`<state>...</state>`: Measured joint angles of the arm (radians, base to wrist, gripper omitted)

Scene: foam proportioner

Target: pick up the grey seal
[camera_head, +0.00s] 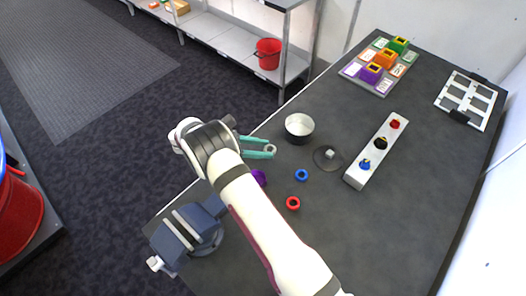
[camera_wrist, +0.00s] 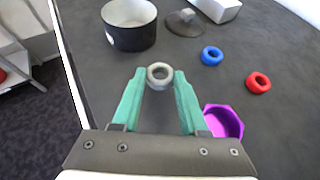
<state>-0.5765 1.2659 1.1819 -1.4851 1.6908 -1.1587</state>
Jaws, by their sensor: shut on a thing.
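The grey seal (camera_wrist: 160,75) is a small thick ring between the tips of my gripper (camera_wrist: 160,80) in the wrist view. My gripper's teal fingers are shut on its sides. In the head view the grey seal (camera_head: 270,149) shows at the fingertips of my gripper (camera_head: 268,150), near the table's left edge. It appears held over the table; its exact height is hard to tell.
A blue ring (camera_head: 302,175), a red ring (camera_head: 293,203) and a purple cup (camera_wrist: 223,121) lie nearby. A white block with knobs (camera_head: 366,170) is to the right. A blue vise (camera_head: 186,236) sits at the front corner.

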